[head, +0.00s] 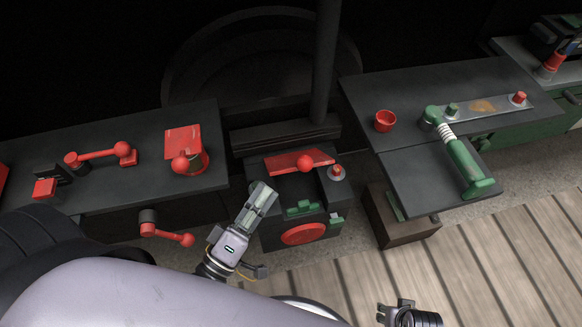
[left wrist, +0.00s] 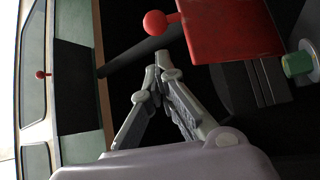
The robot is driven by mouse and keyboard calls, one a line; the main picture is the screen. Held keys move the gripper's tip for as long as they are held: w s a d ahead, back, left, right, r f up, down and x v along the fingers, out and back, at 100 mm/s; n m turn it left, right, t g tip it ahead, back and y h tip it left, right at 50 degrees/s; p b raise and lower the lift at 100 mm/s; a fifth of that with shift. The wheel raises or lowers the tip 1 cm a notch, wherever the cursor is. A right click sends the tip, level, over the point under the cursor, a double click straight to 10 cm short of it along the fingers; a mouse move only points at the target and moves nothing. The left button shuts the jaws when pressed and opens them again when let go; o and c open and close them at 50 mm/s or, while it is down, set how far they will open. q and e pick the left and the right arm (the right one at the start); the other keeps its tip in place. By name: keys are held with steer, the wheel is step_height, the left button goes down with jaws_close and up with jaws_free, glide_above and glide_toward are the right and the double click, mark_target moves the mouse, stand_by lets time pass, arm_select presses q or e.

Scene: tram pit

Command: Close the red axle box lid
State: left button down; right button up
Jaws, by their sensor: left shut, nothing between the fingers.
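The red axle box lid (head: 290,162) is a flat red plate with a round red knob (head: 305,163), on top of the dark axle box in the middle of the head view. It looks tilted; its exact angle is hard to tell. In the left wrist view the red lid (left wrist: 232,30) is large at the top, its red knob (left wrist: 157,22) just beyond the fingertips. My left gripper (head: 264,190) is shut and empty, at the box's left front corner, apart from the knob. My right gripper (head: 408,314) shows only partly at the bottom edge; its fingers are unclear.
A red round disc (head: 304,234) and green parts (head: 304,208) are on the box's front. A dark bench (head: 60,150) with red levers stands left. Plank floor lies front right.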

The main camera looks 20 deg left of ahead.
mark_target(284, 170)
arm_select(q)
steer(key=shift+n+t+y, duration=0.3)
steer(key=shift+n, duration=0.1)
steer(key=x, duration=0.9)
steer(key=shift+w+a, duration=0.2)
steer(key=shift+a, duration=0.15)
arm_select(e)
steer(key=shift+f, duration=0.3)
steer(key=shift+f, duration=0.1)
